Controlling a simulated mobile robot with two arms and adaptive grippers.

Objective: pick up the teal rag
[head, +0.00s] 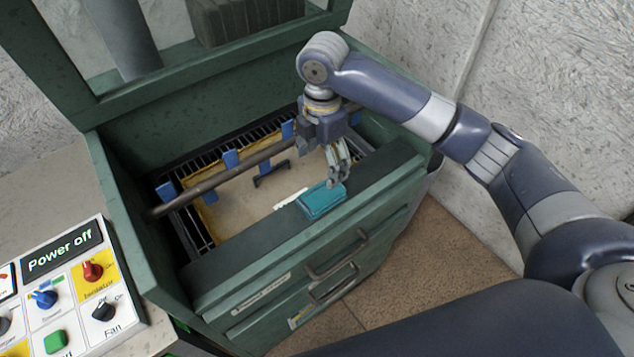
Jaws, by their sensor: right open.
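The teal rag (321,201) is a small folded block lying on the front ledge of the green machine (240,262). My right gripper (338,176) reaches down from above with its fingers pointing at the ledge. Its fingertips are just above and at the far right edge of the rag. The gripper is open with nothing between its fingers. Whether a fingertip touches the rag cannot be told from this view. My left gripper is not in view.
Inside the machine lies a beige rug (240,195) with a yellow border on a dark grate. A bar (215,182) with blue tabs (231,159) crosses over it. The raised lid frame stands behind. A control panel (70,285) reading "Power off" is at left.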

